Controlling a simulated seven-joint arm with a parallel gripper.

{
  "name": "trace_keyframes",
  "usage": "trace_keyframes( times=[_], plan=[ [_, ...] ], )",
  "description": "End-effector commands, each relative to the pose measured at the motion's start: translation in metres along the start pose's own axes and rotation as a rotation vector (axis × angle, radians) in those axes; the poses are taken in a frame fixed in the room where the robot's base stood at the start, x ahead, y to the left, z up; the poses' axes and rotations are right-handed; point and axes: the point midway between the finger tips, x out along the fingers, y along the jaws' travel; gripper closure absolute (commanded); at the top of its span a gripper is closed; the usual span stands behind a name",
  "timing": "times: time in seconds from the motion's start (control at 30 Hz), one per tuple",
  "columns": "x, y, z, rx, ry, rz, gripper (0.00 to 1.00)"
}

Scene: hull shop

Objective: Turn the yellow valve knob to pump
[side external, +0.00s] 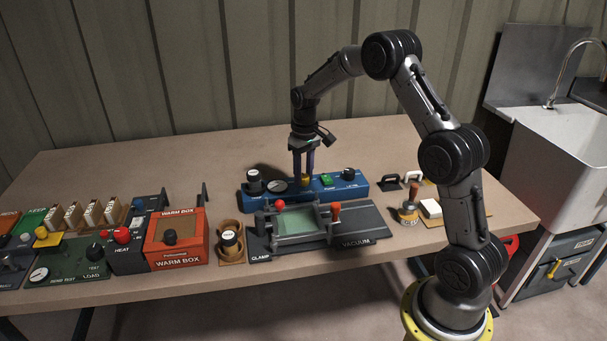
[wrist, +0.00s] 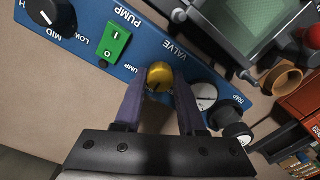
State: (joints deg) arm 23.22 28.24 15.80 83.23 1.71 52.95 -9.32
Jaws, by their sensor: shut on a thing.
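The yellow valve knob (wrist: 160,75) sits on the blue pump panel (wrist: 110,48), beside the VALVE label, and shows small in the side external view (side external: 306,180). My gripper (wrist: 160,92) points down at it with one finger on each side, shut on the knob. In the side external view my gripper (side external: 304,172) stands over the middle of the blue panel (side external: 345,190). A word ending in "UMP" is partly visible beside the knob, half hidden by a finger. I cannot tell which mark the knob points to.
On the panel are a green switch (wrist: 114,42), a black LOW/MID knob (wrist: 50,15), a round gauge (wrist: 204,96) and a black-and-white trap (wrist: 232,127). The vacuum clamp fixture (side external: 360,222) lies in front. An orange warm box (side external: 176,240) stands left; bare table lies behind.

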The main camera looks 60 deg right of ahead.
Motion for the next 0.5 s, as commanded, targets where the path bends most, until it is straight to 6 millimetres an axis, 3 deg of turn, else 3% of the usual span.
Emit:
trace_keyframes(
  times=[0.5],
  plan=[
    [-0.0016, 0.0002, 0.0008, 0.491, 0.012, 0.000, 1.00]
  ],
)
